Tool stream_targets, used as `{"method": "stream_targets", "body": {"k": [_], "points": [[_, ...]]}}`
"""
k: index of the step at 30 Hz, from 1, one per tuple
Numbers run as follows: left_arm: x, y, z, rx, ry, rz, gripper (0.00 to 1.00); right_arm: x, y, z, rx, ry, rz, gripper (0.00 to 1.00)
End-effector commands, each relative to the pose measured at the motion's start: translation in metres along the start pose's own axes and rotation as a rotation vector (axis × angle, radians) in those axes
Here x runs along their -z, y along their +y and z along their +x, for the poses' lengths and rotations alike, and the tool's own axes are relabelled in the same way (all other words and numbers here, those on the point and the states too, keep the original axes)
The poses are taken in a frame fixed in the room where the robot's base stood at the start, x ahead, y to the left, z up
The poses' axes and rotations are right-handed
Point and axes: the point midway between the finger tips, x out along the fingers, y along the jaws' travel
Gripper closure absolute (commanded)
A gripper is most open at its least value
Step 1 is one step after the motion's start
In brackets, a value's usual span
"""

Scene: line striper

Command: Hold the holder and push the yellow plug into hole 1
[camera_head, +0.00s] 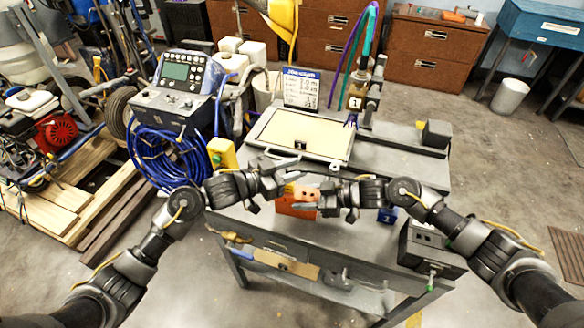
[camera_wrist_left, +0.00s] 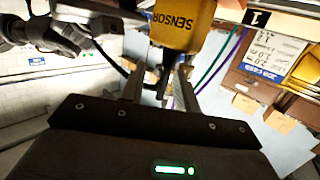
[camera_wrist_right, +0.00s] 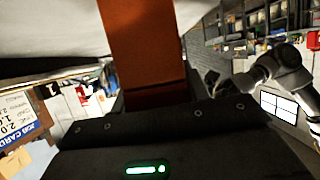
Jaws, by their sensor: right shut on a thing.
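My right gripper (camera_head: 325,196) is shut on the orange holder (camera_head: 296,208), above the table's front part. The holder also fills the space between the fingers in the right wrist view (camera_wrist_right: 140,45). I cannot read the hole numbers on the holder.
The grey table (camera_head: 330,250) has a tan panel (camera_head: 290,133) and a job card (camera_head: 301,88) at the back. A yellow box (camera_head: 222,153) stands at the left edge, a dark box (camera_head: 430,247) at the right. A post with a 1 tag (camera_head: 355,103) rises behind.

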Motion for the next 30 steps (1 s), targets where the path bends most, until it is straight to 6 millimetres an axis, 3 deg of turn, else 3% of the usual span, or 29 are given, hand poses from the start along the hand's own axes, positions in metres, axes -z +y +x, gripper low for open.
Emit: {"method": "stream_targets", "body": {"k": [3, 7, 17, 30], "points": [[0.000, 0.000, 0.000, 0.000, 0.000, 0.000, 0.68, 0.000, 0.000, 0.000, 0.001, 0.000, 0.000, 0.92], [0.000, 0.000, 0.000, 0.000, 0.000, 0.000, 0.54, 0.000, 0.000, 0.000, 0.001, 0.000, 0.000, 0.92], [0.000, 0.000, -0.003, 0.000, 0.000, 0.000, 0.54, 0.000, 0.000, 0.000, 0.001, 0.000, 0.000, 0.92], [-0.001, 0.000, -0.036, 0.000, -0.001, 0.001, 0.54, 0.000, 0.000, 0.000, 0.001, 0.000, 0.001, 0.92]]}}
